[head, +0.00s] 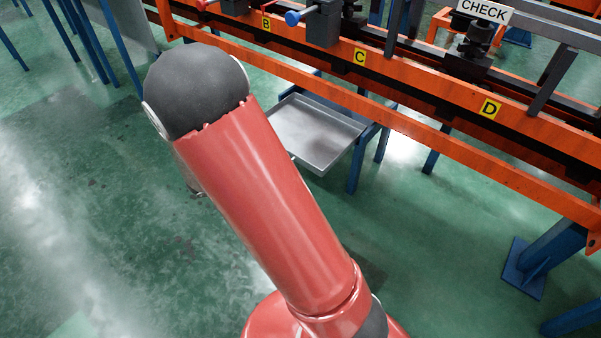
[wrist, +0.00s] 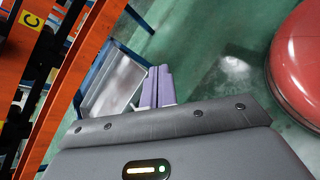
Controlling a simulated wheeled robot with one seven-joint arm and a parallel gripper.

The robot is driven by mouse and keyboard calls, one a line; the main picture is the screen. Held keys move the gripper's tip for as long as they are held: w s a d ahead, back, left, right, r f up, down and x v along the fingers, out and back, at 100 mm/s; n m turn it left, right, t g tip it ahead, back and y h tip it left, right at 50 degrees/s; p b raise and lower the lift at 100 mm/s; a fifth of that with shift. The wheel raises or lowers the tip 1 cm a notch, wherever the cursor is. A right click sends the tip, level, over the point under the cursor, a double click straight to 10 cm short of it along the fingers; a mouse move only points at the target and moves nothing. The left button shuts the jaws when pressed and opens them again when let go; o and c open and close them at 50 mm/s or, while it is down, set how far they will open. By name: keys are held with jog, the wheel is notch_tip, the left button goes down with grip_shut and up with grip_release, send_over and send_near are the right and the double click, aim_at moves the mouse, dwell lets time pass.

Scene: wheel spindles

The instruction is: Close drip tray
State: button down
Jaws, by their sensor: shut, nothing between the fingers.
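The drip tray (head: 318,128) is a shallow grey metal tray. In the head view it sticks out from under the orange rail below the C label, and it looks empty. In the wrist view the tray (wrist: 115,85) lies just left of my fingers. My gripper (wrist: 159,70) shows there as two purple fingers pressed together, with nothing between them. The fingers are beside the tray's outer edge; I cannot tell if they touch it. In the head view my red arm hides the gripper and the tray's left corner.
The orange rail (head: 400,122) runs above the tray, with B, C and D labels and black fixtures with red and blue knobs. Blue legs (head: 357,160) stand beside the tray. A CHECK sign (head: 484,11) is at the top right. The green floor in front is clear.

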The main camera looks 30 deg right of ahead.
aim_at(336, 143)
jog(key=w+a+f+n+t+h+b, duration=0.1)
jog(key=w+f+n+t+h, duration=0.1)
jog(key=w+f+n+t, duration=0.4)
jog(key=w+f+n+t+h+b, duration=0.1)
jog(key=f+n+t+h+b, duration=0.1)
jog(key=f+n, duration=0.45)
jog(key=w+d+f+m, duration=0.1)
jog(key=w+d, duration=0.1)
jog(key=d, duration=0.4)
jog(key=w+d+f+m, duration=0.1)
jog(key=w+d, duration=0.2)
jog(key=d, duration=0.3)
jog(key=shift+d, duration=0.25)
jog(key=shift+d, duration=0.1)
jog(key=b+x, duration=0.1)
jog(key=x, duration=0.5)
jog(key=b+x, duration=0.1)
jog(key=x, duration=0.5)
jog(key=b+x, duration=0.1)
jog(key=x, duration=0.6)
jog(key=shift+s, duration=0.3)
jog(key=shift+w+d+r, duration=0.1)
jog(key=shift+d, duration=0.25)
jog(key=shift+w+d+r, duration=0.2)
